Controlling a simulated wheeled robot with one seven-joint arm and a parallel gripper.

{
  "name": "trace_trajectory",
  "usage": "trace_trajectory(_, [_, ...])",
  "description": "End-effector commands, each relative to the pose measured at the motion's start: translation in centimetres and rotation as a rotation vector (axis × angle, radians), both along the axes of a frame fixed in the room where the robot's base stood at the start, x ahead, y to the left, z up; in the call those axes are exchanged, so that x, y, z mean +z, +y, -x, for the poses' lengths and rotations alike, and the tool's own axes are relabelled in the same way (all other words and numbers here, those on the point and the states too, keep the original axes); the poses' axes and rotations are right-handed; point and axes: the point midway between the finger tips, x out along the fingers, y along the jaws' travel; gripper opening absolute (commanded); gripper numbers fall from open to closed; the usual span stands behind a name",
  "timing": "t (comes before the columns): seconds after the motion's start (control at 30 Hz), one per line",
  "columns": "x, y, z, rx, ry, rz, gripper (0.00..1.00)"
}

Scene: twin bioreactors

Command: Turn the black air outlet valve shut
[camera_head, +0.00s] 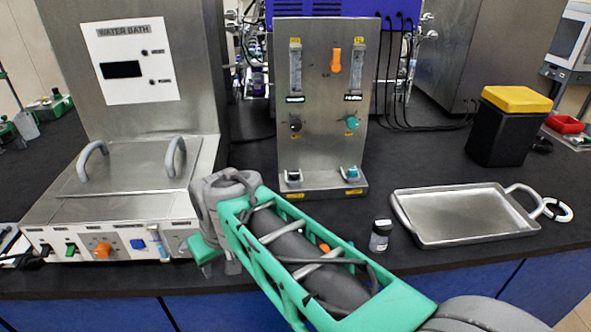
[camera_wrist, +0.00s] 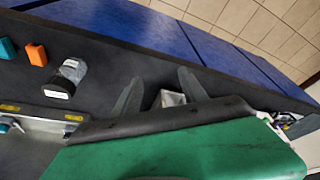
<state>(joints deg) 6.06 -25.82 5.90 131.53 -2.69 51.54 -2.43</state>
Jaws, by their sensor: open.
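The black air outlet valve (camera_head: 295,124) is a round knob on the left of the upright steel panel (camera_head: 325,110), under a clear flow tube. A teal knob (camera_head: 352,123) is its match on the right. My arm reaches across the front of the bench, below and in front of the panel. My gripper (camera_wrist: 160,92) shows in the wrist view as two grey fingers spread apart, with no valve between them. A small pale thing shows between the fingers, too unclear to name. The black valve is not seen in the wrist view.
The water bath (camera_head: 140,165) stands left of the panel. A small black-capped jar (camera_head: 380,236) and a steel tray (camera_head: 465,218) are on the right. A yellow-lidded black bin (camera_head: 507,128) stands behind the tray. Orange (camera_wrist: 37,54) and teal (camera_wrist: 8,48) pieces lie near the jar.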

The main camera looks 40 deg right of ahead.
Motion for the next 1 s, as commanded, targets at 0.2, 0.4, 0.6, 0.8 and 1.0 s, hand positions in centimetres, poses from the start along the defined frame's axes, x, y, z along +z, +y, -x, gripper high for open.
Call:
trace_trajectory(0.2, [5.7,-15.0,-12.1,-0.107,-0.034,-0.007,0.50])
trace_trajectory(0.4, [4.8,-30.9,-15.9,-0.169,-0.077,0.004,0.50])
trace_trajectory(0.6, [3.2,-36.2,-16.0,-0.183,-0.096,0.014,0.50])
trace_trajectory(0.8, [0.3,-36.4,-17.1,-0.185,-0.093,0.013,0.50])
trace_trajectory(1.0, [-2.8,-36.7,-18.4,-0.185,-0.095,0.015,0.50])
